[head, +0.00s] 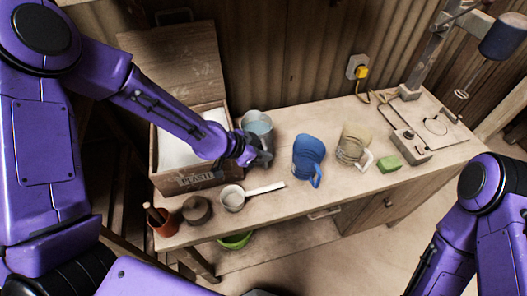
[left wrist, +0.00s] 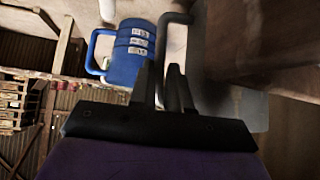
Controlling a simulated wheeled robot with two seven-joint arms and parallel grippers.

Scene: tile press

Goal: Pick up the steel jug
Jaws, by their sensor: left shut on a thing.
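The steel jug (head: 257,122) stands on the bench beside the wooden box in the head view, with pale bluish contents in its open top. My left gripper (head: 262,156) is at its near side and covers its lower part. In the left wrist view the fingers of the left gripper (left wrist: 168,88) are shut on the grey handle of the jug (left wrist: 177,19). Whether the jug's base touches the bench is hidden. My right arm shows at the right edge of the head view, but its gripper is out of the picture.
A blue jug (head: 308,155) stands right of the steel jug, then a clear jug (head: 353,146) and a green block (head: 389,163). A white ladle-like pan (head: 232,198), a brown round pot (head: 196,210) and a terracotta cup (head: 161,222) are near the front edge. The wooden box (head: 190,181) is left.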

